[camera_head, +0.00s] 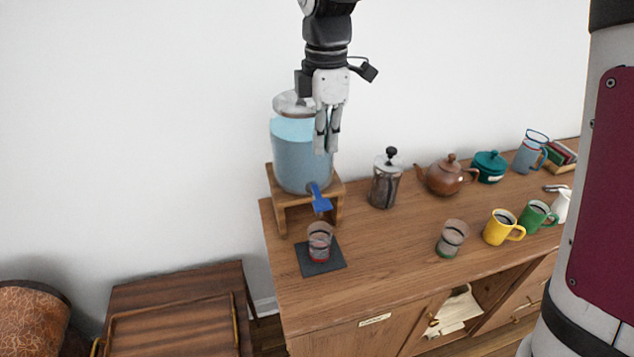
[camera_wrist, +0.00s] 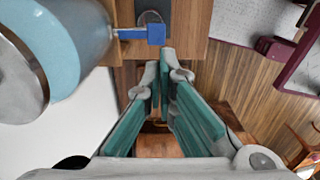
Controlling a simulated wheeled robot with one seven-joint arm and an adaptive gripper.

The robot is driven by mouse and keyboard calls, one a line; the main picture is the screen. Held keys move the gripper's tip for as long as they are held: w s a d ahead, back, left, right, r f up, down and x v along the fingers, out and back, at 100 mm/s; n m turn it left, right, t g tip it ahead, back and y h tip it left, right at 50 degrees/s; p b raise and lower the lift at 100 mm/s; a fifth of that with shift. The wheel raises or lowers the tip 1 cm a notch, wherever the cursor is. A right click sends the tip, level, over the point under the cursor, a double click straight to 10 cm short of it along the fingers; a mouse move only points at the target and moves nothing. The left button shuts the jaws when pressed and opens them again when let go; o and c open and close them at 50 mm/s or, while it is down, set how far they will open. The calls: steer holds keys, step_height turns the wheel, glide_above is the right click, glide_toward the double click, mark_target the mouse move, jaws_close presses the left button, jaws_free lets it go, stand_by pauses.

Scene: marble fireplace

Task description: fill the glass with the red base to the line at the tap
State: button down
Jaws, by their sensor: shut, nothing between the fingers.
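The glass with the red base (camera_head: 319,243) stands upright on a dark square mat (camera_head: 335,262), just below the blue tap (camera_head: 320,199). The tap belongs to a large water jar (camera_head: 300,160) on a wooden stand (camera_head: 279,215). A fill line and water level in the glass are too small to tell. My gripper (camera_head: 326,150) is shut and empty, pointing down in front of the jar, above the tap and apart from it. In the wrist view, my gripper (camera_wrist: 163,72) shows with the tap (camera_wrist: 154,33) just beyond its fingertips; the glass is partly hidden beneath the tap.
A glass with a green base (camera_head: 451,241), a yellow mug (camera_head: 498,228) and a green mug (camera_head: 534,217) stand to the right. A coffee press (camera_head: 386,182), brown teapot (camera_head: 445,177) and teal pot (camera_head: 490,165) line the back. The cabinet top (camera_head: 390,265) is clear in front.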

mark_target(324, 207)
steer(key=shift+f, duration=0.1)
step_height(324, 207, down, 14)
steer(key=p, duration=0.2)
steer(key=shift+p, duration=0.35)
stand_by(0.3)
steer(key=shift+f, duration=0.65)
steer(key=shift+s, duration=0.1)
steer(key=shift+r, duration=0.2)
stand_by(4.7)
steer(key=shift+r, duration=0.65)
